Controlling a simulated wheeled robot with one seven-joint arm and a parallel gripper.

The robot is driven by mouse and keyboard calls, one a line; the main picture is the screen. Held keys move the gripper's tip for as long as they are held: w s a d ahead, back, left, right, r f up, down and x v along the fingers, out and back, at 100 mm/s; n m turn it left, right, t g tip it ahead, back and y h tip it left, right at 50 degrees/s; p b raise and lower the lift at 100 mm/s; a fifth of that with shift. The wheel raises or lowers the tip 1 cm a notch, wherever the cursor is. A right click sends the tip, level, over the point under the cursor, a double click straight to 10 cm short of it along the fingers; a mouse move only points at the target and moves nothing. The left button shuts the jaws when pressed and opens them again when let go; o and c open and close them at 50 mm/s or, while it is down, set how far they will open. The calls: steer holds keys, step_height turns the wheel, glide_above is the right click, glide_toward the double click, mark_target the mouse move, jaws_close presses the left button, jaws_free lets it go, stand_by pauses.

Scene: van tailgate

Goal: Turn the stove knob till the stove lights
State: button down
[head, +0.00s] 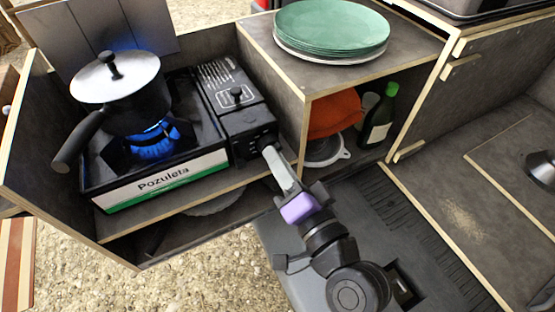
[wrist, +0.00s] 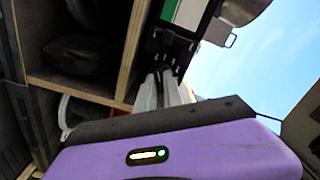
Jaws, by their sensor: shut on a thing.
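The camping stove (head: 155,185) is black with a white and green "Pozuleta" front panel, and stands on a wooden shelf at the left. Blue flames burn at its burner (head: 155,145) under a pot (head: 117,92) with a lid. The stove knob (head: 266,141) is at the front right end of the stove, mostly hidden by my fingers. My gripper (head: 270,152) reaches up to it from the lower right and is shut on it. In the wrist view my pale fingers (wrist: 165,90) meet the dark control panel, and the knob cannot be made out.
Green plates (head: 332,25) are stacked on the counter right of the stove. A wooden divider stands close to the right of my gripper. The pot handle juts out frontward.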

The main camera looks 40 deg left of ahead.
steer(key=shift+s+f, duration=0.1)
steer(key=c, duration=1.5)
jaws_free()
steer(key=shift+o, duration=0.2)
steer(key=v, duration=0.7)
steer(key=shift+d, duration=0.4)
steer(key=shift+s, duration=0.1)
